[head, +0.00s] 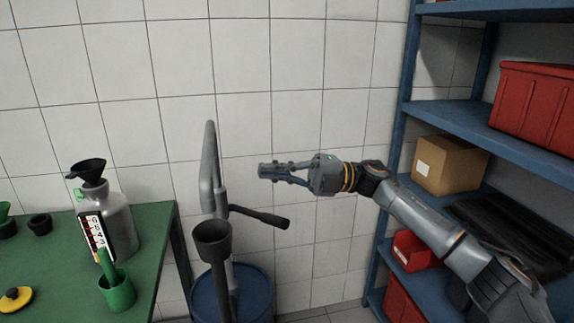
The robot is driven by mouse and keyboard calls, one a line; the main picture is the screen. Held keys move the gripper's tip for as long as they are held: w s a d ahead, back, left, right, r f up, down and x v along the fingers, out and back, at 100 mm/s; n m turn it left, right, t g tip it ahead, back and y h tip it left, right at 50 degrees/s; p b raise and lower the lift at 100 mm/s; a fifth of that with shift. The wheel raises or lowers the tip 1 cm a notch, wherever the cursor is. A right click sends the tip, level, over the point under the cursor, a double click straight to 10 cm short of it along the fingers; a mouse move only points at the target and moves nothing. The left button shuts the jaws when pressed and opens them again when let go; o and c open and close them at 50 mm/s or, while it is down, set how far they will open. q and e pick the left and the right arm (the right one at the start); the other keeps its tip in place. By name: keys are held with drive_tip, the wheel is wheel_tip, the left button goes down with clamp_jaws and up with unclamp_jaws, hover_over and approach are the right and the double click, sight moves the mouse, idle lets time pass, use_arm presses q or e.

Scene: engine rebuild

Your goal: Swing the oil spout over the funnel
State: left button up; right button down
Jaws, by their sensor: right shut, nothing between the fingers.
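The oil spout (209,150) is a grey upright bent pipe standing above a blue drum (250,290). A lever with a dark grip (268,217) sticks out from it to the right. A dark funnel-shaped cup (212,236) on a stem stands in front of the pipe and hides part of it. Another black funnel (88,171) sits in the mouth of a grey can on the green table. I cannot tell for certain which one is the task's funnel. My right gripper (268,171) is shut and empty, right of the spout and above the lever, apart from both. My left gripper is not in view.
The green table (150,240) at left holds the grey can (118,225), a number strip, a green cup (117,292) and a yellow disc (15,298). A blue shelf (470,125) with red bins and a cardboard box stands at right. The tiled wall is behind.

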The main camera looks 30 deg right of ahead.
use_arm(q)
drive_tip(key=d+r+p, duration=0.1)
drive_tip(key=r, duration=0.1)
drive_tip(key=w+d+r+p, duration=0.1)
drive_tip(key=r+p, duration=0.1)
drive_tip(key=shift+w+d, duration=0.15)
use_arm(e)
drive_tip(key=x, duration=0.8)
drive_tip(key=shift+w, duration=0.2)
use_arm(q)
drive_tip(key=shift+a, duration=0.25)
use_arm(e)
drive_tip(key=shift+a, duration=0.15)
drive_tip(key=shift+a+r, duration=0.1)
